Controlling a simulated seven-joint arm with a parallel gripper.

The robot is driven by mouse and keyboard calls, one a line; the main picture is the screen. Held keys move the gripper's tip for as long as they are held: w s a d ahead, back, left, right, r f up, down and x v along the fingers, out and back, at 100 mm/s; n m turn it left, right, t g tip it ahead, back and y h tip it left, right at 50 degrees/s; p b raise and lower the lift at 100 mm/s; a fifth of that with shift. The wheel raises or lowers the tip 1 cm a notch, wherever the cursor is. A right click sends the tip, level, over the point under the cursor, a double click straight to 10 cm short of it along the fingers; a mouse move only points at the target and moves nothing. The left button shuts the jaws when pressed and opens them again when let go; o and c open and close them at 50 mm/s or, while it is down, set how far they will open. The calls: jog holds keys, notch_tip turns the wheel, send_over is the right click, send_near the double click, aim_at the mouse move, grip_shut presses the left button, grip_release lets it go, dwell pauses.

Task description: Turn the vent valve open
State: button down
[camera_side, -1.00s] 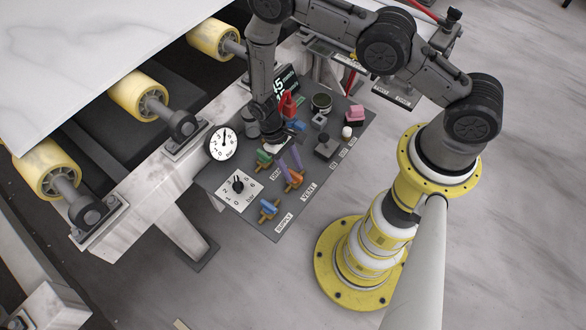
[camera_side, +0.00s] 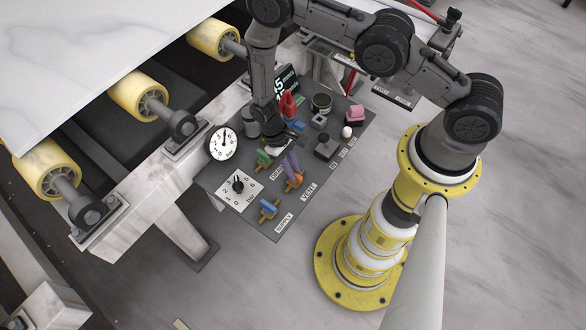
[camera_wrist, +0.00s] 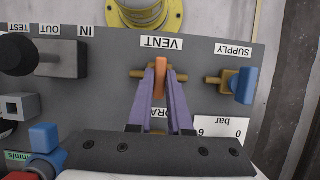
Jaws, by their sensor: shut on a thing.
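The vent valve has an orange lever handle (camera_wrist: 160,77) on a short brass pipe (camera_wrist: 137,73), beside the VENT label (camera_wrist: 161,42) in the wrist view. The handle lies across the pipe. In the side view the valve (camera_side: 297,182) is on the grey panel, partly hidden by my fingers. My gripper (camera_wrist: 160,72) has purple fingers, shut on the orange handle with one finger on each side. In the side view my gripper (camera_side: 291,165) reaches down to the valve from above.
The blue-handled supply valve (camera_side: 268,208) and green-handled valve (camera_side: 263,158) are close by. A dial (camera_side: 238,186), round gauge (camera_side: 223,143), red part (camera_side: 288,104), black block (camera_side: 326,147) and pink button (camera_side: 355,113) crowd the panel (camera_side: 257,222).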

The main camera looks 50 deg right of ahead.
jog(key=shift+m, duration=0.4)
jog(key=m+y, duration=0.1)
jog(key=m, duration=0.2)
jog(key=shift+d+m+y, duration=0.15)
jog(key=shift+m+y, duration=0.15)
jog(key=m, duration=0.2)
jog(key=m+t+y, duration=0.1)
jog(key=m, duration=0.1)
jog(key=shift+d+m+y, duration=0.1)
jog(key=shift+m+y, duration=0.2)
jog(key=m+t, duration=0.1)
jog(key=m, duration=0.3)
jog(key=shift+s+t+y, duration=0.15)
jog(key=shift+t+y, duration=0.25)
jog(key=shift+s+d+m+t, duration=0.1)
jog(key=shift+m+t, duration=0.7)
jog(key=shift+m, duration=1.6)
jog(key=c, duration=0.8)
grip_release()
jog(key=shift+c, duration=0.2)
jog(key=v, duration=1.3)
jog(key=shift+d+r, duration=0.3)
jog(key=shift+d, duration=0.1)
